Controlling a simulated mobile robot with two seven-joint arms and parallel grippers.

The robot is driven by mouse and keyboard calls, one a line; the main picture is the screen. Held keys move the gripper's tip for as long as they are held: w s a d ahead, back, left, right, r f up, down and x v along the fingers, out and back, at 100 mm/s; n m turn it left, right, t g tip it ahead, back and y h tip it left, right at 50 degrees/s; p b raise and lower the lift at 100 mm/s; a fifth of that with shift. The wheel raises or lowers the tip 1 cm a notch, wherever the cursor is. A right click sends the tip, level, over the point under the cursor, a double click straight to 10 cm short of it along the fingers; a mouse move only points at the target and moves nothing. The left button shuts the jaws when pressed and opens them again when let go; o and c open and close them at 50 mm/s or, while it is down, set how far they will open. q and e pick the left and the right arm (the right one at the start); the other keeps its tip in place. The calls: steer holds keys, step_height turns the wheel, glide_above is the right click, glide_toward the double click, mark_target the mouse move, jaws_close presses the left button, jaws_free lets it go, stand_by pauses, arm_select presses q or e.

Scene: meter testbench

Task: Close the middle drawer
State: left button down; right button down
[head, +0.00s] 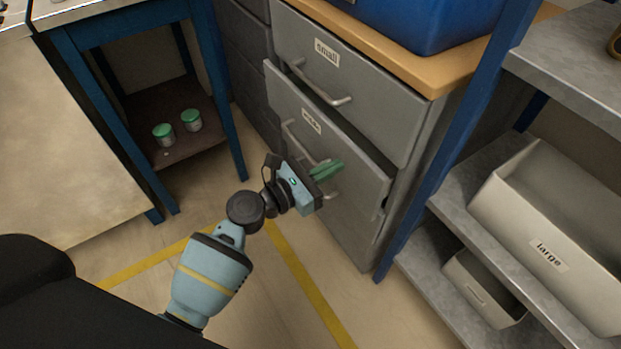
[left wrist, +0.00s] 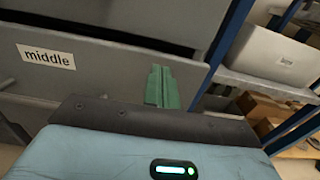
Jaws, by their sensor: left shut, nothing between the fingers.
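The middle drawer (head: 345,150) of the grey cabinet stands partly open, its front out from the cabinet face. In the left wrist view its front (left wrist: 110,75) carries a "middle" label (left wrist: 47,57), and a dark gap shows above its top edge. The fingers also show in the left wrist view (left wrist: 161,88), against the right part of the front. Whether they touch it I cannot tell. My right gripper is out of view.
The drawer labelled "small" (head: 350,75) above is shut. A blue post (head: 440,140) and a shelf with a "large" bin (head: 550,225) stand at the right. A blue table with two green-lidded jars (head: 190,119) is at the left. Floor lies clear below my arm.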

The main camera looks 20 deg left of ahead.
mark_target(362, 153)
arm_select(q)
steer(key=x, duration=0.3)
steer(key=shift+w+d+b, duration=0.1)
steer(key=shift+b, duration=0.2)
steer(key=shift+w+d, duration=0.15)
steer(key=shift+w, duration=0.05)
steer(key=shift+w, duration=0.1)
steer(key=x, duration=0.4)
steer(key=shift+w+d+b, duration=0.1)
steer(key=shift+b, duration=0.25)
steer(key=shift+r, duration=0.25)
